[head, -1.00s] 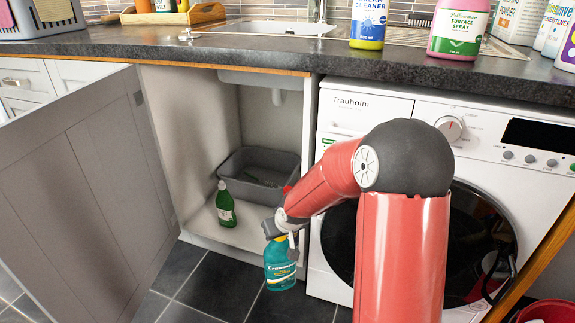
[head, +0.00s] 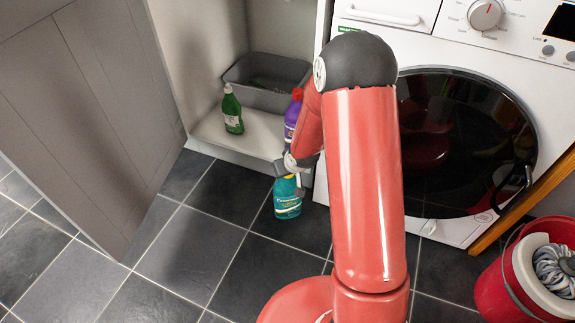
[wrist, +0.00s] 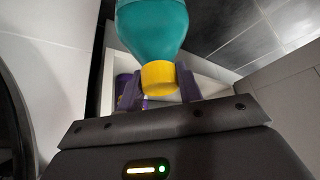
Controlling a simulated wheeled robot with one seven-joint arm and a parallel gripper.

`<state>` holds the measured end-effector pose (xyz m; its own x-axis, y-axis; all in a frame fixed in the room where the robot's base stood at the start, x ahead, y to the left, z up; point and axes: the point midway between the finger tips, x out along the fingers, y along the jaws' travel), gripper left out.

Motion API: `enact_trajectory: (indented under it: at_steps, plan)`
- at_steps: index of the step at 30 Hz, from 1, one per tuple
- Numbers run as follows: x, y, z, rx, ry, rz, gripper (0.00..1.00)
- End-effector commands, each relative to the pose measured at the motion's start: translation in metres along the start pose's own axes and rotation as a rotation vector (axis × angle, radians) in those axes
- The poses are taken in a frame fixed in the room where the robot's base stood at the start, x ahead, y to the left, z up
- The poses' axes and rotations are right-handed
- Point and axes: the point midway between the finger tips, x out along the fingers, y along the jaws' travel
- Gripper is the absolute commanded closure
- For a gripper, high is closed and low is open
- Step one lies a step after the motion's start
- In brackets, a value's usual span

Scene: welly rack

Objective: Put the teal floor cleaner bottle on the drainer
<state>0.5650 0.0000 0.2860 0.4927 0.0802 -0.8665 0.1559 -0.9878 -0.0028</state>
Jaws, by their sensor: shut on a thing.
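The teal floor cleaner bottle (head: 287,198) hangs below my gripper (head: 288,166), in front of the open sink cabinet. My gripper is shut on it near the top; the fingers are partly hidden by my arm in the head view. In the wrist view the bottle's teal body (wrist: 152,25) and yellow cap (wrist: 158,78) show, with the cap end between the two fingers of my gripper (wrist: 160,88). The bottle shows against the dark floor tiles; its exact height above them is hard to tell. The drainer and worktop are outside both current views.
A green bottle (head: 232,110), a purple bottle (head: 291,118) and a grey basin (head: 258,97) stand in the cabinet. The open cabinet door (head: 85,120) is at left, the washing machine (head: 440,222) at right. A red mop bucket (head: 500,285) stands lower right. Floor at centre-left is clear.

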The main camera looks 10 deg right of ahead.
Motion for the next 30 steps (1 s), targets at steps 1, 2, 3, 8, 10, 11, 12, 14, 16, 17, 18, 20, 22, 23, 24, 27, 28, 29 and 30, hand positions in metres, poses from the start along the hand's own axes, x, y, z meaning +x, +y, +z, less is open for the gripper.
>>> enact_trajectory:
  at_steps: [1,2,3,8,10,11,12,14,16,17,18,20,22,23,24,27,28,29,30]
  plan:
    - [0.001,0.0,-0.001,-0.001,0.006,0.0,1.0]
    - [0.003,0.0,0.0,-0.001,0.006,0.0,1.0]
    - [0.006,0.0,0.002,-0.001,0.005,0.0,1.0]
    - [0.025,-0.001,0.013,-0.001,0.003,-0.001,1.0]
    - [0.033,-0.001,0.018,-0.001,0.003,-0.001,1.0]
    - [0.035,-0.001,0.018,-0.001,0.004,0.0,1.0]
    - [0.036,0.0,0.019,-0.001,0.005,0.0,1.0]
    - [0.036,0.0,0.019,-0.001,0.006,0.0,1.0]
    - [0.036,0.0,0.019,-0.001,0.006,0.0,1.0]
    - [0.036,0.0,0.019,-0.001,0.006,0.0,1.0]
    - [0.036,0.0,0.019,-0.001,0.006,0.0,1.0]
    - [0.036,0.0,0.019,-0.001,0.006,0.0,1.0]
    - [0.038,0.0,0.02,-0.001,0.006,0.0,1.0]
    - [0.039,0.0,0.021,-0.001,0.006,0.0,1.0]
    - [0.039,0.0,0.022,0.0,0.001,0.0,0.62]
    - [0.039,0.0,0.022,0.0,0.001,0.0,0.49]
    - [0.039,0.0,0.022,0.0,0.001,0.0,0.45]
    - [0.039,0.0,0.022,0.0,0.001,0.0,0.43]
    - [0.039,0.0,0.022,0.0,0.001,0.0,0.43]
